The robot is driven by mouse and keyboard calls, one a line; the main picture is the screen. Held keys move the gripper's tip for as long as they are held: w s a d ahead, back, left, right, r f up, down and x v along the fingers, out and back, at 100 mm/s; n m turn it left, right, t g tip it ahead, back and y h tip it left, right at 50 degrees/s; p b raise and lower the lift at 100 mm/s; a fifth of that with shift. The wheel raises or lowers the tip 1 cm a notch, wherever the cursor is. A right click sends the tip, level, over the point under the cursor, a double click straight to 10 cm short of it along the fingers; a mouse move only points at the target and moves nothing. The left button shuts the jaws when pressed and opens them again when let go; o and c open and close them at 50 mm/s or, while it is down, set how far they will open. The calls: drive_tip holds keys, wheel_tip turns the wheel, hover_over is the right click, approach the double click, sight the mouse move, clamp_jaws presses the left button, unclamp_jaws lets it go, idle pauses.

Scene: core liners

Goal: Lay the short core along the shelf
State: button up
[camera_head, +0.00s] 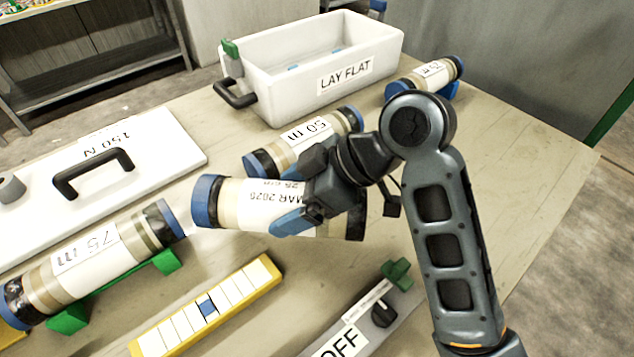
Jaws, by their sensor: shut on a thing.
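My gripper (303,212) is shut on a core liner (245,205) with a blue cap on its left end, a cream body and a label reading MAR 2026. A grey metal shelf unit (100,75) stands beyond the table at the upper left.
Other cores on the table are marked 75 m (95,255) on green supports, 50 m (300,140), and one (432,75) at the back. A white LAY FLAT tray (380,75), a handled white lid (165,140), a yellow scale bar (210,305) and an OFF switch panel (350,335) surround it.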

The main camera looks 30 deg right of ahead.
drive_tip(key=shift+w+a+f, duration=0.1)
drive_tip(key=shift+a+f, duration=0.1)
drive_tip(key=shift+a, duration=0.1)
drive_tip(key=shift+f, duration=1.85)
drive_tip(key=shift+f, duration=0.1)
drive_tip(key=o, duration=1.8)
drive_tip(key=shift+f, duration=0.1)
